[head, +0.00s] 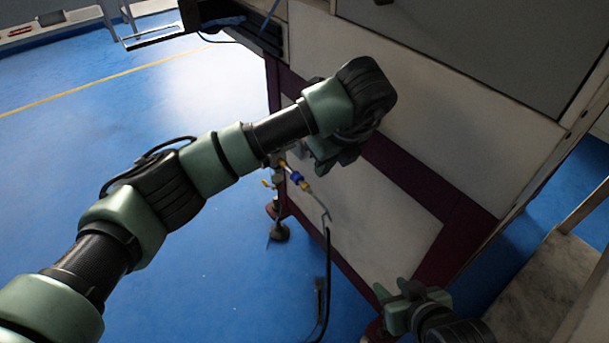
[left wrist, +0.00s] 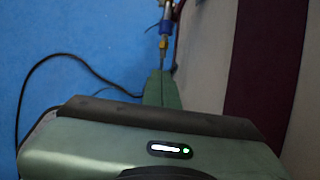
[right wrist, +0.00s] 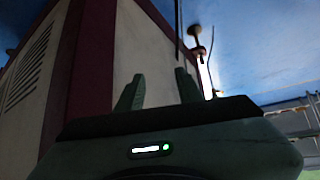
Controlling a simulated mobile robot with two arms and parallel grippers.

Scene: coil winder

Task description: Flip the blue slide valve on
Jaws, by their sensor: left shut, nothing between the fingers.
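The blue slide valve (head: 297,177) sits on a thin metal and brass line beside the machine's lower side. It also shows at the top of the left wrist view (left wrist: 166,27), just beyond my left fingertips. My left gripper (head: 321,166) is shut and empty, close to the valve but seemingly apart from it. Its fingers show pressed together in the left wrist view (left wrist: 162,74). My right gripper (head: 392,291) is low in front of the machine. In the right wrist view its two fingers (right wrist: 160,82) stand apart with nothing between them.
The machine cabinet (head: 480,110), with white panels and a dark red frame, fills the right side. A black hose (head: 327,265) hangs below the valve to the floor. The blue floor (head: 190,260) at left is open. A wooden structure (head: 560,260) stands at lower right.

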